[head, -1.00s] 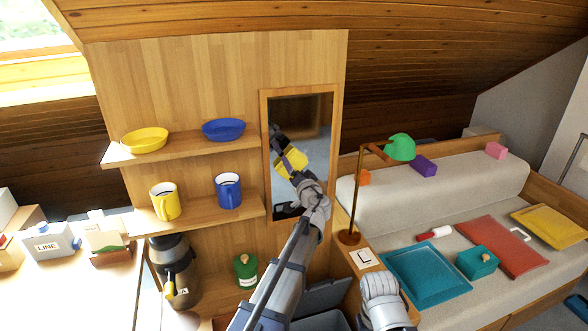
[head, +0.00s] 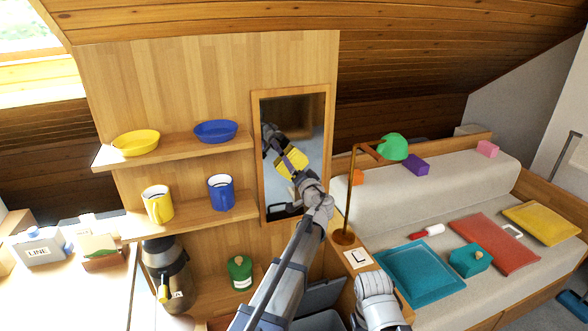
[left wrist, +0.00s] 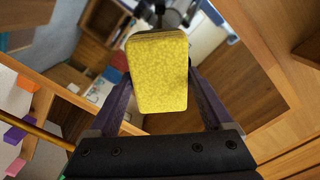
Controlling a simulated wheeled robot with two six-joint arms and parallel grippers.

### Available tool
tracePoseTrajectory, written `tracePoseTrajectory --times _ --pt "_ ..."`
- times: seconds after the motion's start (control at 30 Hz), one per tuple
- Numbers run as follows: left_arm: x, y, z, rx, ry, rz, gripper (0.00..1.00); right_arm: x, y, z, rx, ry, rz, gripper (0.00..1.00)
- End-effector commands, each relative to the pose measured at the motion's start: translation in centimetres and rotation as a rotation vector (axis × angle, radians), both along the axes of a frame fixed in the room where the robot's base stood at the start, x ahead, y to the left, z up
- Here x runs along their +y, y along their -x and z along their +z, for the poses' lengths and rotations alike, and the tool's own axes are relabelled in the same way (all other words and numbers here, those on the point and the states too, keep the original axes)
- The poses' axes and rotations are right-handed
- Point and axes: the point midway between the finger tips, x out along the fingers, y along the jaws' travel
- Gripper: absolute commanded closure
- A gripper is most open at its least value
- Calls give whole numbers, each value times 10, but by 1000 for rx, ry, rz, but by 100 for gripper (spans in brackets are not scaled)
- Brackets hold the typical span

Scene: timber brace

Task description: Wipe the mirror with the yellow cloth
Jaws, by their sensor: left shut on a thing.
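The mirror (head: 309,120) is a tall narrow pane in a wooden frame on the plank wall. My left gripper (head: 299,176) is in front of its lower half, shut on the yellow cloth (head: 291,163). In the left wrist view the cloth (left wrist: 158,75) is a thick yellow pad between the two fingers (left wrist: 160,90), with the mirror behind it. The mirror reflects my arm. I cannot tell whether the cloth touches the glass.
Left of the mirror, shelves hold a yellow bowl (head: 136,143), blue bowl (head: 216,131), yellow mug (head: 158,204) and blue mug (head: 221,192). A sofa (head: 440,200) with cushions is farther right.

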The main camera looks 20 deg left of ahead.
Motion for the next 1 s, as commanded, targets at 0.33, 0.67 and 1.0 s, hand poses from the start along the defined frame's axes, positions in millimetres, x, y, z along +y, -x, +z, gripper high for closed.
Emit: tracePoseTrajectory --times 0.33,0.67,1.0 --pt "-15 -12 0 0 0 0 60 0 0 0 0 0 0 50" --pt "-18 -14 0 0 0 0 60 0 0 0 0 0 0 50" --pt "-25 -20 0 0 0 -1 60 0 0 0 0 0 0 50"
